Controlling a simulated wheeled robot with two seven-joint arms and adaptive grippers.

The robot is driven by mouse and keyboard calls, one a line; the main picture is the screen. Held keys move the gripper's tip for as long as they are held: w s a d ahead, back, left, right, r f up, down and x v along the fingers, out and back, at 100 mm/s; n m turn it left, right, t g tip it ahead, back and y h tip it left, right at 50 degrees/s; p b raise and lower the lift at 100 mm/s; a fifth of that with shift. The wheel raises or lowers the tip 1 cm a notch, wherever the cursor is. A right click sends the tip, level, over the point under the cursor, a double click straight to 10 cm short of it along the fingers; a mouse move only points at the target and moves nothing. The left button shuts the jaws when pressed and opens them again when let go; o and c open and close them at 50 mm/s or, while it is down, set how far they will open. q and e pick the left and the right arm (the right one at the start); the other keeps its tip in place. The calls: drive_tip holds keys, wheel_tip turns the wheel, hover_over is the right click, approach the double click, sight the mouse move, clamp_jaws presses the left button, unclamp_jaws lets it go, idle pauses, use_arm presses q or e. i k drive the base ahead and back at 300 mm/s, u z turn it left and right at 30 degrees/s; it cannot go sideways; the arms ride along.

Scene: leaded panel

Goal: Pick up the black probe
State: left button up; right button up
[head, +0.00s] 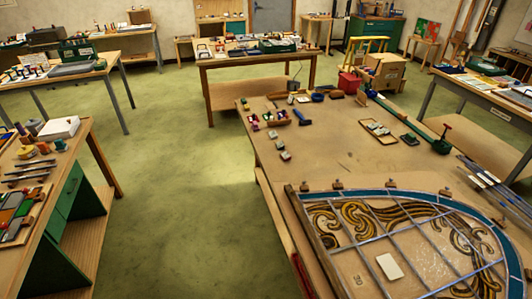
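I cannot make out the black probe for certain in the head view. Several slim dark tools (28,170) lie side by side on the left bench, too small to identify. Small dark items also lie on the large wooden table (330,150) to the right, and their kind is unclear. Neither my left gripper nor my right gripper is in view.
A leaded glass panel (385,232) with a blue border lies at the table's near end. A long green tool (405,122) lies farther back. Silver strips (492,183) lie at the right edge. Green floor (185,190) is clear between the left bench (85,150) and table.

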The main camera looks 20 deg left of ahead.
sight(280, 145)
drive_tip(key=z, duration=1.05)
drive_tip(key=k, duration=0.15)
drive_tip(key=u, duration=2.5)
drive_tip(key=i, duration=1.6)
drive_tip(key=u, duration=0.05)
